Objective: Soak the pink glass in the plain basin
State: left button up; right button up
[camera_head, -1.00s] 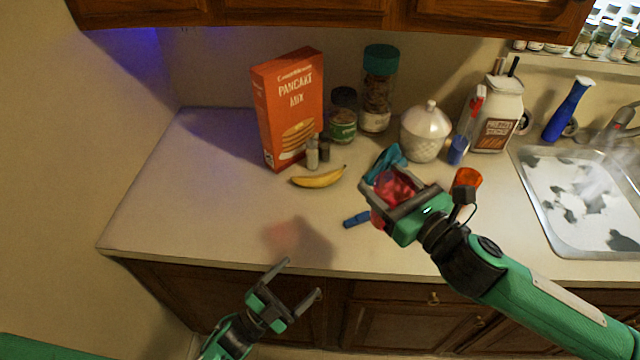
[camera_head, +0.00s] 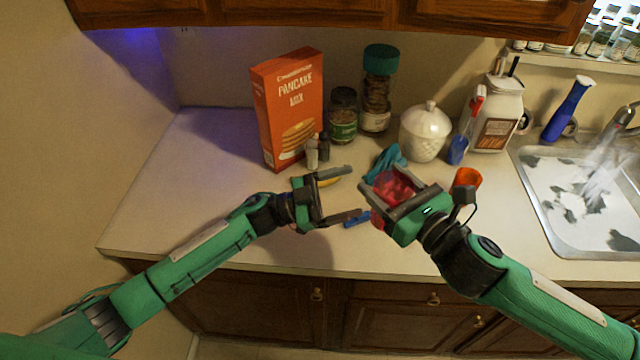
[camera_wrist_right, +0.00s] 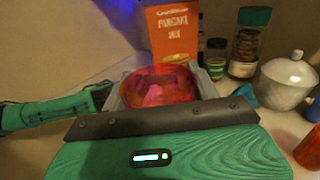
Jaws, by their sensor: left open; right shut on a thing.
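The pink glass (camera_head: 393,187) is held in my right gripper (camera_head: 392,192) above the counter, left of the sink. In the right wrist view the glass (camera_wrist_right: 160,86) sits between the jaws, its round rim showing. My left gripper (camera_head: 357,193) is open and empty, its jaws pointing right toward the glass, with a gap between. A sink basin (camera_head: 533,207) is at the right, with white foam-like patches and dark patches in it. Water runs from the faucet (camera_head: 622,118). The basin is cut off at the right edge, so I cannot tell whether another basin lies beyond.
A pancake mix box (camera_head: 290,110), jars (camera_head: 377,90) and a white lidded pot (camera_head: 425,132) stand at the back. An orange cup (camera_head: 467,178) stands close right of my right gripper. A teal cloth-like item (camera_head: 386,162) lies behind it. The counter's left front is clear.

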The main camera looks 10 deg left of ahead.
pick_arm(q)
jog(key=w+a+r+n+g+y, duration=0.1)
jog(key=w+a+r+g+y, duration=0.1)
jog(key=w+a+g, duration=0.15)
jog(key=s+a+r+m+g+y, duration=0.1)
jog(key=s+r+m+g+y, duration=0.1)
jog(key=s+r+m+g, duration=0.25)
jog(key=shift+n+g, duration=0.3)
jog(key=shift+n, duration=0.15)
jog(key=x, duration=0.4)
jog(key=s+f+x, duration=0.1)
jog(key=x, duration=0.7)
jog(key=shift+s+f, duration=0.15)
jog(key=shift+s, duration=0.3)
jog(key=c, duration=1)
jog(key=shift+c, duration=0.8)
pick_arm(e)
jog(key=o, duration=1.3)
jog(key=shift+c, duration=0.2)
